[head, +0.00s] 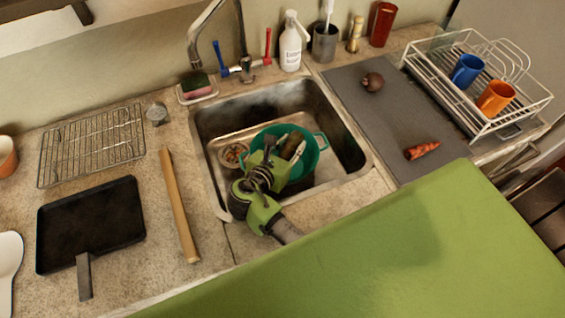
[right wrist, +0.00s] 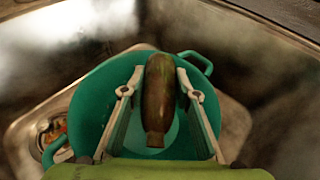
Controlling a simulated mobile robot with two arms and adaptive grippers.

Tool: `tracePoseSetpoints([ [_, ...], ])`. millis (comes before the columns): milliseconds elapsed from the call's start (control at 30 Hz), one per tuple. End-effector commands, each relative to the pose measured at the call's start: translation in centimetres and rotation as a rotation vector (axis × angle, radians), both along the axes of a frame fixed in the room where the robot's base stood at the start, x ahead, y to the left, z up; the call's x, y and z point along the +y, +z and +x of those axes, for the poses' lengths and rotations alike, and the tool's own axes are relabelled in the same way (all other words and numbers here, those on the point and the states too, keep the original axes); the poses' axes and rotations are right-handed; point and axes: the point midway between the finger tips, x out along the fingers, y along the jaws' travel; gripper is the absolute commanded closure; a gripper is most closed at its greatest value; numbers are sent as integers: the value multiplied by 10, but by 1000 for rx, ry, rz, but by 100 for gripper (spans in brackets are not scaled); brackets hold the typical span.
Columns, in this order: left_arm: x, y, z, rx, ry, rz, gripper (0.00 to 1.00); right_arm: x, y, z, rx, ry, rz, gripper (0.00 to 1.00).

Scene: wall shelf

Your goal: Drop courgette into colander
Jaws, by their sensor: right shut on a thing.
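The courgette is dark green-brown; it shows in the head view (head: 292,138) and lengthwise in the right wrist view (right wrist: 158,98). My right gripper (head: 284,148) is shut on it, with one finger along each side, as the right wrist view shows (right wrist: 158,80). The teal-green colander (head: 316,158) sits in the sink, its side handles showing; it also shows in the right wrist view (right wrist: 88,105). The gripper and courgette are over the colander's opening. Their exact height above its bottom is hard to tell. My left gripper is in neither view.
The metal sink (head: 345,150) surrounds the colander, with a drain strainer (head: 232,154) at its left. A tap (head: 205,25) and soap bottle (head: 290,45) stand behind. A grey mat (head: 385,120) holds a beetroot-like thing (head: 372,82) and a reddish root (head: 422,149).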

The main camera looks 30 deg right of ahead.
Motion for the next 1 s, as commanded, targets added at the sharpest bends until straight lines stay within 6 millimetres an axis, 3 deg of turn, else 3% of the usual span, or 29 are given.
tracePoseSetpoints([
  [67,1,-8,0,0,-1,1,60,0,-6,0,-1,0,1,100],
  [367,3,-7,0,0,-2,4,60,0,-5,0,0,0,0,100],
  [400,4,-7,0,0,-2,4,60,0,-5,0,0,0,0,64],
  [467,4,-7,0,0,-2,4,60,0,-5,0,0,0,0,52],
  [833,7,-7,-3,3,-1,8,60,0,-3,0,1,0,1,52],
  [1000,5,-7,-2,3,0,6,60,1,17,0,-4,0,3,52],
])
